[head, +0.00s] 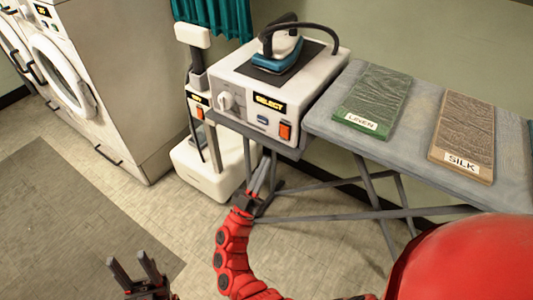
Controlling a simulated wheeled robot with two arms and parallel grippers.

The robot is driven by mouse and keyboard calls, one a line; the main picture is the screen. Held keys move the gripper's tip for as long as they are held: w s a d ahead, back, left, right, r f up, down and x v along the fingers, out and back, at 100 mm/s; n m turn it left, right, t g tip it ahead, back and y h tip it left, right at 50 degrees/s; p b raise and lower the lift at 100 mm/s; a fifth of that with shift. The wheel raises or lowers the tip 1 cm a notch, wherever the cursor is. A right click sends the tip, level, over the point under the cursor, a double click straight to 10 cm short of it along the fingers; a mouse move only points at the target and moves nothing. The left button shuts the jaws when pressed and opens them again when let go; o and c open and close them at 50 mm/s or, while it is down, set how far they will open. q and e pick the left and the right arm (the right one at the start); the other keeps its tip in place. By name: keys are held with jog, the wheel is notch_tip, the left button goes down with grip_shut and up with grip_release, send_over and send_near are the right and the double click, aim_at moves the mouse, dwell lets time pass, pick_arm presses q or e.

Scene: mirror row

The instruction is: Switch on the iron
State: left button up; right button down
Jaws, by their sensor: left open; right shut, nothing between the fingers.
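The iron (284,52), teal and silver with a dark cord, rests on a dark pad on top of the white station box (225,80). The box's front has a round white dial (226,101), a display reading SELECT (270,103), a small blue part (263,120) and an orange rocker switch (285,131). I cannot tell the switch's position. My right gripper (268,160) is shut and empty, pointing up below the box's front, apart from the switch. My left gripper (130,262) is open and empty, low at the left over the floor.
A grey ironing board (415,118) extends right, bearing a green LINEN sample (378,95) and a brown SILK sample (466,138). A white stand-like appliance (185,160) with its own display and orange switch stands left of the box. Washing machines (110,50) stand at left.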

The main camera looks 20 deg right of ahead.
jog(key=d+f+v, duration=0.1)
jog(key=v, duration=0.6)
jog(key=shift+w+b, duration=0.25)
jog(key=shift+b, duration=0.2)
